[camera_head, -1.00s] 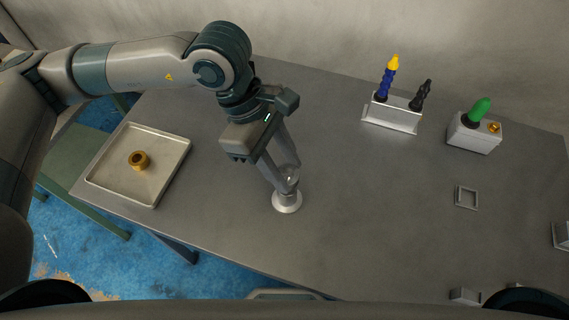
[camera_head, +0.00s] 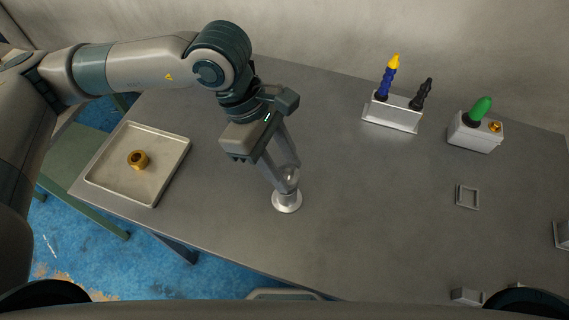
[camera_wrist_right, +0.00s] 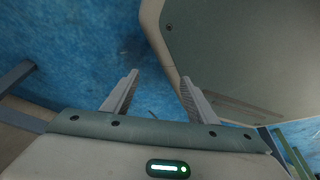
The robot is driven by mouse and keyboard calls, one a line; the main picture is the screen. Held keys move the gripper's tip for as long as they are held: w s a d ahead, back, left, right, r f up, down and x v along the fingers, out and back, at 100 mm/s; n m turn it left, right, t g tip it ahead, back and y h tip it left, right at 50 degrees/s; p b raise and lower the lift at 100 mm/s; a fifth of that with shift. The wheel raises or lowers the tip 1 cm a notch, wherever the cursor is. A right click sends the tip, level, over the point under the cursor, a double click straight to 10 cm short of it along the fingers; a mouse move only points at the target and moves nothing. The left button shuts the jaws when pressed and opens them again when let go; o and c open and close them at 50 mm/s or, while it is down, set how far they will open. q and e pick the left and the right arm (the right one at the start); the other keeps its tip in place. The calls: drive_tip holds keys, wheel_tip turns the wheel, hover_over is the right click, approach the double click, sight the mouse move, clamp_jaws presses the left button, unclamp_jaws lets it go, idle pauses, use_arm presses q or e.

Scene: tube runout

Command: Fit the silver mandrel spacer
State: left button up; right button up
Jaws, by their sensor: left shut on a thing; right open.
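My left gripper (camera_head: 287,178) is shut on a small silver piece, which looks like the spacer, at the top of a short silver post with a round flanged base (camera_head: 287,203). The fingers hide most of the piece. I cannot tell whether it is around the post or only above it. The base stands on the grey table near its front edge. My right gripper (camera_wrist_right: 159,77) shows in the right wrist view, open and empty, with blue floor between its fingertips.
A shallow metal tray (camera_head: 168,190) at the left holds a brass ring (camera_head: 138,160). At the back right stand a white holder (camera_head: 391,118) with blue-yellow and black pieces and a grey block (camera_head: 474,138) with a green-topped piece. A small square frame (camera_head: 467,197) lies at the right.

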use_arm(q)
drive_tip(key=shift+f+b, duration=0.8)
drive_tip(key=shift+b, duration=0.15)
use_arm(e)
drive_tip(key=w+a+r+t, duration=0.1)
drive_tip(key=w+a, duration=0.1)
drive_tip(key=w, duration=0.4)
drive_tip(key=shift+w+a+r+t+y, duration=0.2)
drive_tip(key=shift+a+r+t+y, duration=0.1)
drive_tip(key=shift+a+t, duration=0.1)
idle(2.4)
use_arm(q)
drive_tip(key=shift+f+b, duration=0.55)
drive_tip(key=shift+b, duration=0.2)
use_arm(e)
drive_tip(key=shift+w+a+r+t, duration=0.15)
drive_tip(key=shift+w, duration=0.35)
drive_tip(key=shift+w+a+r+t, duration=0.1)
drive_tip(key=shift+w+a, duration=0.05)
drive_tip(key=shift+w, duration=0.4)
drive_tip(key=shift+w+a+r+t, duration=0.15)
drive_tip(key=shift+w, duration=0.35)
use_arm(q)
drive_tip(key=o, duration=1.3)
drive_tip(key=shift+c, duration=0.2)
